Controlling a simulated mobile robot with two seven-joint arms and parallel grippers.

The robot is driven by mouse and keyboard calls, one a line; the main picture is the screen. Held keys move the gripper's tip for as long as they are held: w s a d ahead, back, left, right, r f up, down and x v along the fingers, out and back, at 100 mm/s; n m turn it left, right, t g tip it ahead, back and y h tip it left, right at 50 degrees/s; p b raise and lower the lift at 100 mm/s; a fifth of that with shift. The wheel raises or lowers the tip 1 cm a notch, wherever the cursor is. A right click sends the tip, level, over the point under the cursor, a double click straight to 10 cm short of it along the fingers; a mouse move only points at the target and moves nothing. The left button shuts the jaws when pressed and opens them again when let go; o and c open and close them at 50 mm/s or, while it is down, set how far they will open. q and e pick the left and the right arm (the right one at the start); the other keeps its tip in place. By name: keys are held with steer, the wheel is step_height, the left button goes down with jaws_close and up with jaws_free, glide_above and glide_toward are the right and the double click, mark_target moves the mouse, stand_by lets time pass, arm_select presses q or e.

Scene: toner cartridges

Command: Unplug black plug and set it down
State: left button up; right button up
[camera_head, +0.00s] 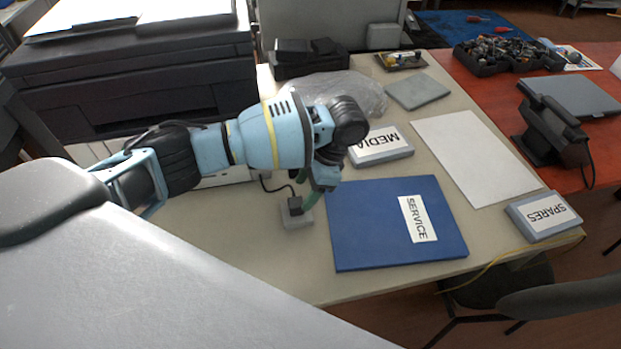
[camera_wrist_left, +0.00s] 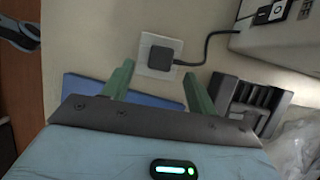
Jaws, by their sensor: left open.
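The black plug (camera_head: 295,205) sits in a pale grey socket block (camera_head: 297,220) on the table, left of the blue SERVICE folder (camera_head: 365,225). In the left wrist view the plug (camera_wrist_left: 159,57) is in the square socket plate (camera_wrist_left: 157,70), with its black cord (camera_wrist_left: 205,45) running right to a pale device. My left gripper (camera_head: 309,196) is over the socket in the head view. In the left wrist view its two green fingers (camera_wrist_left: 157,82) are apart, one to each side of the plug, with nothing between them at their tips. My right gripper is not in view.
Boxes marked MEDIA (camera_head: 380,147) and SPARES (camera_head: 543,214) and a white sheet (camera_head: 472,155) lie on the table. A clear plastic bag (camera_head: 340,92) lies behind my left arm. Bare table (camera_head: 260,245) shows left of and in front of the socket.

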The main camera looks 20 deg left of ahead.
mark_target(298, 202)
arm_select(q)
steer(key=shift+x, duration=2.6)
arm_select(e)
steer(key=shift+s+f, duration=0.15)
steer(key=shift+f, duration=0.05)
arm_select(q)
steer(key=c, duration=1)
